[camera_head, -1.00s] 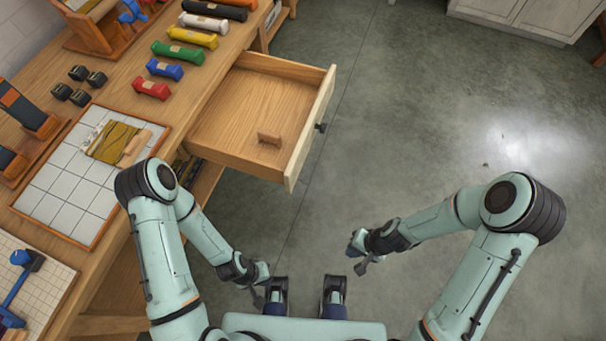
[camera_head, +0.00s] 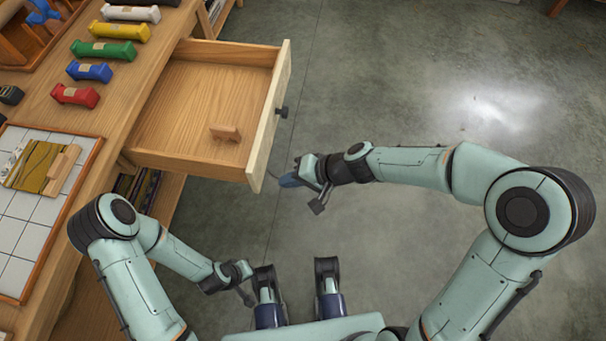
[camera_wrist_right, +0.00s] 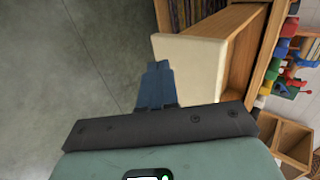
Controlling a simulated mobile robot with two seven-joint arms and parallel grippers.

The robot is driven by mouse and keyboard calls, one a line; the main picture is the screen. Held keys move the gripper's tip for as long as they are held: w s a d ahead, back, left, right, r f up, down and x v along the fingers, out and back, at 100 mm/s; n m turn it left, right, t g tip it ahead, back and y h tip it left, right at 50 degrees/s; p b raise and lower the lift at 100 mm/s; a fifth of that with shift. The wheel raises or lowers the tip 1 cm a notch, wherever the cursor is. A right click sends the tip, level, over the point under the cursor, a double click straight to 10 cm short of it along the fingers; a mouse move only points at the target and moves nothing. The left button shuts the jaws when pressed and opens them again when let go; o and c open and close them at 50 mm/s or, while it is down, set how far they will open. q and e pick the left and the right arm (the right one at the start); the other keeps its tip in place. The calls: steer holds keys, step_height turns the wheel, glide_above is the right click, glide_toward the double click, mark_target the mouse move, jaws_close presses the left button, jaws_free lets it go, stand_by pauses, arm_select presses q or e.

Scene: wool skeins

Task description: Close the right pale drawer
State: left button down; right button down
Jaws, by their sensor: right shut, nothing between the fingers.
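The pale-fronted drawer (camera_head: 268,125) is pulled well out of the wooden bench, with a dark knob (camera_head: 281,111) on its front. A small wooden block (camera_head: 225,133) lies inside. My right gripper (camera_head: 288,181) is shut and empty, just outside the near end of the drawer front. In the right wrist view its blue fingers (camera_wrist_right: 158,80) are together, beside the pale front panel (camera_wrist_right: 192,65); I cannot tell whether they touch it. My left gripper (camera_head: 247,294) hangs low near my base, away from the drawer; its fingers are too small to read.
The bench top (camera_head: 120,104) holds a row of coloured skeins, including a red one (camera_head: 75,95), and a white tiled board (camera_head: 40,210). A shelf with upright items shows below the drawer. The floor (camera_head: 400,80) right of the drawer is clear.

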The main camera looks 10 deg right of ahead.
mark_target(257, 181)
arm_select(q)
steer(key=shift+s+r, duration=0.1)
arm_select(e)
steer(key=shift+w+a+f, duration=0.25)
steer(key=shift+w+a, duration=0.05)
steer(key=shift+a, duration=0.6)
steer(key=shift+w+a+f, duration=0.3)
steer(key=shift+a, duration=0.6)
steer(key=shift+w+a+f, duration=0.25)
steer(key=shift+w+a, duration=0.05)
steer(key=shift+a, duration=0.6)
steer(key=shift+a, duration=0.15)
